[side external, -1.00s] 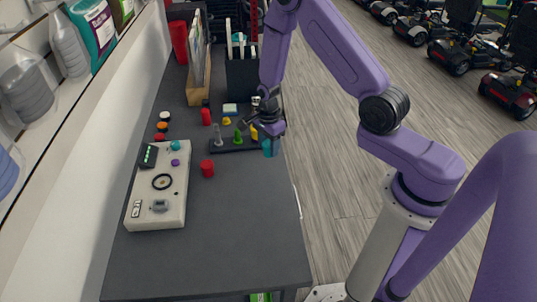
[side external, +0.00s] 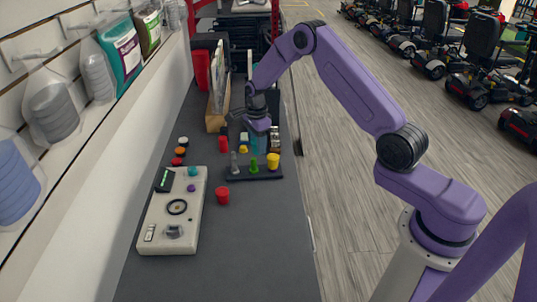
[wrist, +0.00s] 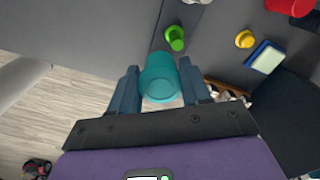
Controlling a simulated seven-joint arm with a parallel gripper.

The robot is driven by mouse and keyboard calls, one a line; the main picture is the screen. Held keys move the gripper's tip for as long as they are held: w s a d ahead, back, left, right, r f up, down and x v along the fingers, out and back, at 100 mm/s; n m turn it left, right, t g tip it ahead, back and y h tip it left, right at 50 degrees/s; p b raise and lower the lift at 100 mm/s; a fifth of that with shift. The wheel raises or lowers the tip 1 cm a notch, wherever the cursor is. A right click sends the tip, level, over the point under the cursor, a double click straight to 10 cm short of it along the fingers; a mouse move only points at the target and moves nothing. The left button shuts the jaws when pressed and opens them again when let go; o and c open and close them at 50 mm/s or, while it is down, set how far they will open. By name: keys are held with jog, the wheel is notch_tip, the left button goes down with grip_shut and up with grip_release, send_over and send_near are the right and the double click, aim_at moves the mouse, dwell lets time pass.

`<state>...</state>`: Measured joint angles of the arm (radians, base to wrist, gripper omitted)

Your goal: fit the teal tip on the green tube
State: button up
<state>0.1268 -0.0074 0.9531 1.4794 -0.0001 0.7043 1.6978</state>
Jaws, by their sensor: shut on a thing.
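The teal tip (wrist: 160,80), a small cup shape, is held between the two fingers of my gripper (wrist: 160,87). In the side view the tip (side external: 257,144) hangs below my gripper (side external: 258,124), apart from the green tube. The green tube (side external: 254,166) stands upright in the middle of a dark rack (side external: 240,175). It also shows in the wrist view (wrist: 175,38), just beyond the tip.
A red cup (side external: 222,195) stands in front of the rack. A pale device panel (side external: 165,225) lies at the left. The table front is clear.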

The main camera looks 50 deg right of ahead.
aim_at(253, 159)
jog(key=shift+w+d+r, duration=0.15)
jog(key=shift+w+r, duration=0.15)
jog(key=shift+w, duration=0.4)
jog(key=shift+w+d+r, duration=0.1)
jog(key=shift+w+r, duration=0.15)
jog(key=shift+w, duration=0.4)
jog(key=shift+f, duration=2.75)
jog(key=shift+f, duration=1.6)
jog(key=o, duration=1.5)
jog(key=shift+r, duration=3)
